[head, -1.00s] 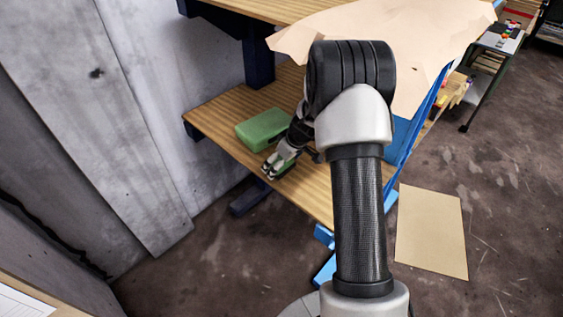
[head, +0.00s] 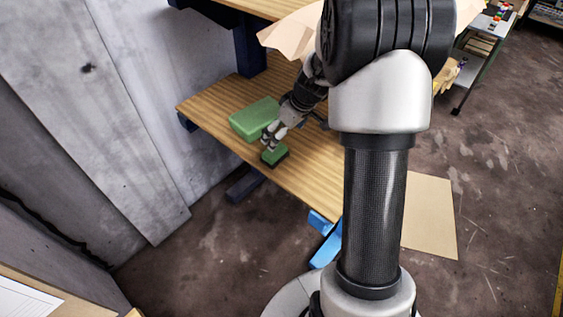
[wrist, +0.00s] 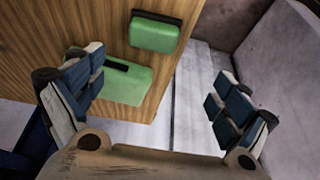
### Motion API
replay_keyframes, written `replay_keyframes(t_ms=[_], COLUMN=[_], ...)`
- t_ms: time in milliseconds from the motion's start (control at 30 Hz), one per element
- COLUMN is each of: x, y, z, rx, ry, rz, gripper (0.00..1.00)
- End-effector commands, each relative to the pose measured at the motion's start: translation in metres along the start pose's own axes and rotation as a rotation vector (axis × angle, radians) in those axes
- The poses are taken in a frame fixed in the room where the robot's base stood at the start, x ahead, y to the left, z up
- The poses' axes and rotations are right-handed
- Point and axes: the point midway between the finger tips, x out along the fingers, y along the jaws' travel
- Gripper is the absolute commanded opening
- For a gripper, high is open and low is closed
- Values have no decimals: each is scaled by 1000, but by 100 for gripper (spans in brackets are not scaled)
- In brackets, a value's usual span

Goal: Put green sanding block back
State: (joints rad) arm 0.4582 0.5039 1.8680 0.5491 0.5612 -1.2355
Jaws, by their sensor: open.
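The small green sanding block (head: 274,155), with a dark underside, sits on the wooden shelf (head: 312,171) near its front edge. A larger green box (head: 254,119) lies just behind and left of it. My gripper (head: 271,137) is above the sanding block, apart from it or nearly so, and holds nothing visible. The wrist view shows my gripper (wrist: 158,95) with its fingers wide apart. Two green items lie on the wood there, one with a dark edge strip and one with a black slot; which is which is not certain.
A concrete wall (head: 85,100) with a leaning panel closes the left side. An upper board with a crumpled tan sheet (head: 290,35) hangs over the shelf's back. A blue frame foot (head: 325,240) stands below the shelf. A flat tan sheet (head: 430,215) lies on the floor.

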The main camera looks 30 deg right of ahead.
Motion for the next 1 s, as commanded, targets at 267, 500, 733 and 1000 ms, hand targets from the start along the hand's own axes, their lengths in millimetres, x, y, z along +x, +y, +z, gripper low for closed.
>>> replay_keyframes(t_ms=[267, 500, 733, 1000], x=[-115, -194, -228, -234], y=[-113, -204, -247, -256], z=[-10, 44, 110, 138], rx=[55, 150, 255, 312], ry=[-2, -11, 3, 15], rz=[4, 48, 111, 141], gripper=[94, 94, 94, 94])
